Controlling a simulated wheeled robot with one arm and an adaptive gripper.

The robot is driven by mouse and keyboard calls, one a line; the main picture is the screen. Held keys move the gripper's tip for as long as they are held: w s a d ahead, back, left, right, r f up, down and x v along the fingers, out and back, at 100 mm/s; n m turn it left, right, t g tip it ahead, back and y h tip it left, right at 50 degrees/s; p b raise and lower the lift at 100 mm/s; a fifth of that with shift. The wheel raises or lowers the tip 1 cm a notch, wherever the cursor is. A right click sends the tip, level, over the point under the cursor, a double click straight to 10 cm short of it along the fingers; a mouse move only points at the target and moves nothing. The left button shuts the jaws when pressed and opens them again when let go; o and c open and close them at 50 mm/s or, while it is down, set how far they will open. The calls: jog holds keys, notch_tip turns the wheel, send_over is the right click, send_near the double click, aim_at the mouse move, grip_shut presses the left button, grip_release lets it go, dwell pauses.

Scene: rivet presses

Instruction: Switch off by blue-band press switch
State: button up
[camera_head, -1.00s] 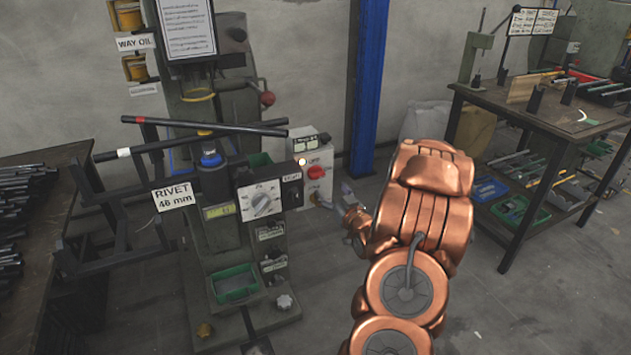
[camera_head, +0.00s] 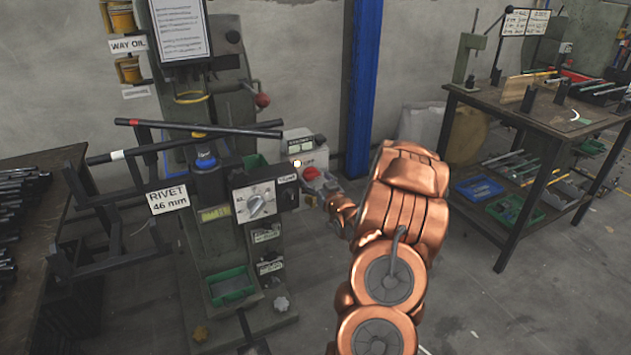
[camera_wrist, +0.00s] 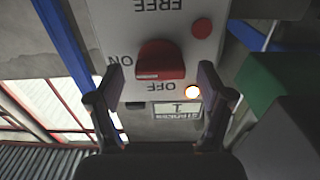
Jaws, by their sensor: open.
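The press (camera_head: 225,200) has a blue band (camera_head: 206,162) on its column and a "RIVET 46 mm" sign (camera_head: 168,198). A grey switch box (camera_head: 303,146) with a red knob (camera_head: 310,173) is behind it to the right. In the wrist view the red knob (camera_wrist: 160,60) is on the pale panel (camera_wrist: 105,22), with "ON" and "OFF" labels upside down. I cannot tell surely which label it points at. A lamp (camera_wrist: 192,92) below the knob glows. My gripper (camera_wrist: 160,74) is open, its fingers on either side of the knob in the picture; contact cannot be told.
A dial box (camera_head: 257,200) and long dark bars (camera_head: 200,128) are on the press. A blue post (camera_head: 362,90) stands behind. A workbench (camera_head: 520,105) is at right, and a table with rods (camera_head: 25,190) at left.

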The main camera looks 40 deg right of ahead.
jog(key=c, duration=1.2)
jog(key=shift+o, duration=0.2)
jog(key=shift+f+n+b, duration=0.1)
jog(key=shift+n+b, duration=0.2)
jog(key=shift+b, duration=0.15)
jog(key=n+b, duration=1.1)
jog(key=shift+f+n, duration=0.1)
jog(key=shift+n, duration=0.3)
jog(key=n+b, duration=0.3)
jog(key=n, duration=0.2)
jog(key=shift+r+b, duration=0.2)
jog(key=shift+b, duration=0.1)
jog(key=shift+n, duration=0.4)
